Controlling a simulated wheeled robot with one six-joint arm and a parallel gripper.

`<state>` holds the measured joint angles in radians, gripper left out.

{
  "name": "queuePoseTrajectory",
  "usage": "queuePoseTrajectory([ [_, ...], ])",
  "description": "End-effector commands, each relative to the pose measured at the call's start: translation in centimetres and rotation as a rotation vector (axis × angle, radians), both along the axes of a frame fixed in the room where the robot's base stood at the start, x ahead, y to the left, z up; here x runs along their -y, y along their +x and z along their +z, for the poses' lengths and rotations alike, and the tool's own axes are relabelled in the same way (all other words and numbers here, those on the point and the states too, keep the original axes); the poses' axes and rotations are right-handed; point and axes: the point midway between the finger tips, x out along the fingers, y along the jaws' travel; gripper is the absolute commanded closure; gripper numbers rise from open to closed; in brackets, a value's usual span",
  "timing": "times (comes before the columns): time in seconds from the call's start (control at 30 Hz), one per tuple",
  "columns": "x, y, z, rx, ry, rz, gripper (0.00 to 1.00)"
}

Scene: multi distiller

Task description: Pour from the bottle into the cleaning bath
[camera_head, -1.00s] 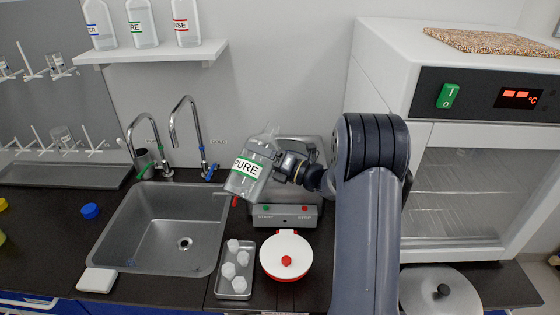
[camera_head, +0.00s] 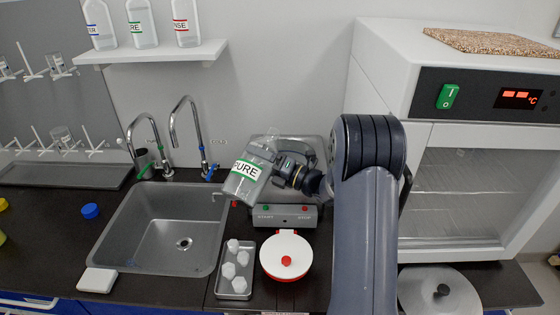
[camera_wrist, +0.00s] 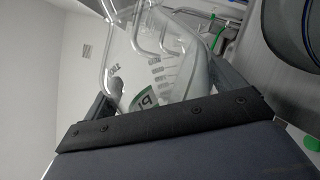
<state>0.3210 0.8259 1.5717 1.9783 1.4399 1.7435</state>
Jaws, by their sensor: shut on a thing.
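The clear bottle (camera_head: 245,183) with a green-edged PURE label is in my gripper (camera_head: 272,164), which is shut on it. The bottle leans, with its base at the lower left and its clear top at the upper right. It also shows in the wrist view (camera_wrist: 165,65) between the two fingers. The cleaning bath (camera_head: 285,217) is the metal unit with START and STOP buttons, just right of the sink. The bottle is held above its left side. My gripper and the bottle hide most of the bath's opening. No liquid stream is visible.
A sink (camera_head: 160,245) with two taps is on the left. A tray of white pieces (camera_head: 235,288) and a white round lidded vessel (camera_head: 286,245) stand in front of the bath. An oven (camera_head: 455,200) is at right. Bottles stand on a shelf (camera_head: 150,54) above.

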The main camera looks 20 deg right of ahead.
Motion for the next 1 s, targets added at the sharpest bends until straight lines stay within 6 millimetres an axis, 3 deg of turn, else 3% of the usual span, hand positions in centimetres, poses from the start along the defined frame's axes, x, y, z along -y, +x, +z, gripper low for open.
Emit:
queuePoseTrajectory([
  [1.0, -0.20, -0.18, -0.03, -0.072, 0.084, 0.000, 0.75],
])
